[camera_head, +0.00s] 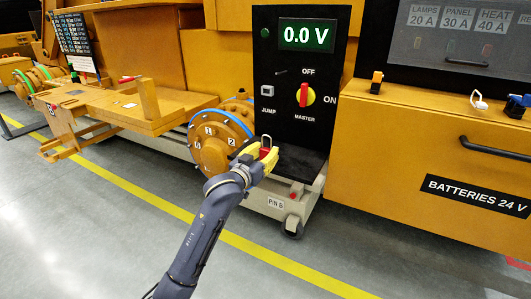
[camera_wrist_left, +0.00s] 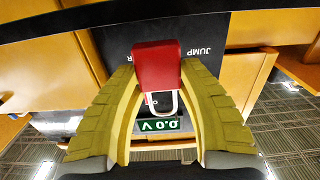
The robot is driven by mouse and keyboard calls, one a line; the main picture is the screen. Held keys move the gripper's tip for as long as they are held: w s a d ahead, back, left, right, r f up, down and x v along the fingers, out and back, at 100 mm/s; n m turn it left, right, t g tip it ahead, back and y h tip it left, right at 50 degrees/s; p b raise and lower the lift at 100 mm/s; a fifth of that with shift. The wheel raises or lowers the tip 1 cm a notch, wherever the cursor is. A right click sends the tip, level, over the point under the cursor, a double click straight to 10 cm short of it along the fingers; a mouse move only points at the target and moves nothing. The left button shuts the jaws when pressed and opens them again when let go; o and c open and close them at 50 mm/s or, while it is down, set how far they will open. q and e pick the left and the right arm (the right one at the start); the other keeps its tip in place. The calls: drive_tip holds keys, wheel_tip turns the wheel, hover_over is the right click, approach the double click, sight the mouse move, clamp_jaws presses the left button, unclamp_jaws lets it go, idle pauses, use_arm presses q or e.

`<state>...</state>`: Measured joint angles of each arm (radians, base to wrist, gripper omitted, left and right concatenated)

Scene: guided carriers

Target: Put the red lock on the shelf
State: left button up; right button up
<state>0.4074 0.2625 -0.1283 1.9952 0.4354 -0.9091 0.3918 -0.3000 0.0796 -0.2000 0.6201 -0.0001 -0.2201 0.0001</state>
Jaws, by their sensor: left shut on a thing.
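My left gripper (camera_head: 265,155) is shut on the red lock (camera_wrist_left: 157,65), in front of the black control panel's lower part. In the left wrist view the red body sits between the two yellow fingers (camera_wrist_left: 160,85), and its pale shackle (camera_wrist_left: 176,104) shows below. In the head view the shackle (camera_head: 266,140) stands up above the fingers, with most of the lock hidden by them. A dark ledge (camera_head: 300,163) juts out at the panel's foot, just right of the gripper; I cannot tell whether this is the shelf. My right gripper is not in view.
The panel (camera_head: 277,65) carries a red master switch (camera_head: 304,95). An orange round hub (camera_head: 213,140) is left of the gripper. Small items, including a white one (camera_head: 479,101), stand on the orange battery box (camera_head: 400,150) at right. The grey floor (camera_head: 110,230) is open.

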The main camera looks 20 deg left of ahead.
use_arm(q)
drive_tip(key=shift+w+d+f, duration=0.1)
drive_tip(key=shift+w+f, duration=0.05)
drive_tip(key=shift+w, duration=0.55)
drive_tip(key=shift+w+d+f, duration=0.1)
drive_tip(key=shift+w+d, duration=0.05)
drive_tip(key=shift+w, duration=0.55)
drive_tip(key=shift+w+d+f, duration=0.1)
drive_tip(key=shift+w+f, duration=0.05)
drive_tip(key=shift+w, duration=0.55)
drive_tip(key=shift+w+d+f, duration=0.1)
drive_tip(key=shift+w+d, duration=0.05)
drive_tip(key=shift+w, duration=0.75)
drive_tip(key=shift+w+d+f, duration=0.1)
drive_tip(key=shift+w+d, duration=0.05)
drive_tip(key=shift+w, duration=0.8)
drive_tip(key=shift+w+d+f, duration=0.1)
drive_tip(key=shift+w+d, duration=0.05)
drive_tip(key=shift+w, duration=0.75)
drive_tip(key=shift+f, duration=0.7)
drive_tip(key=o, duration=1.3)
drive_tip(key=s+a, duration=0.2)
drive_tip(key=s, duration=0.9)
drive_tip(key=shift+s, duration=0.4)
drive_tip(key=shift+f, duration=0.1)
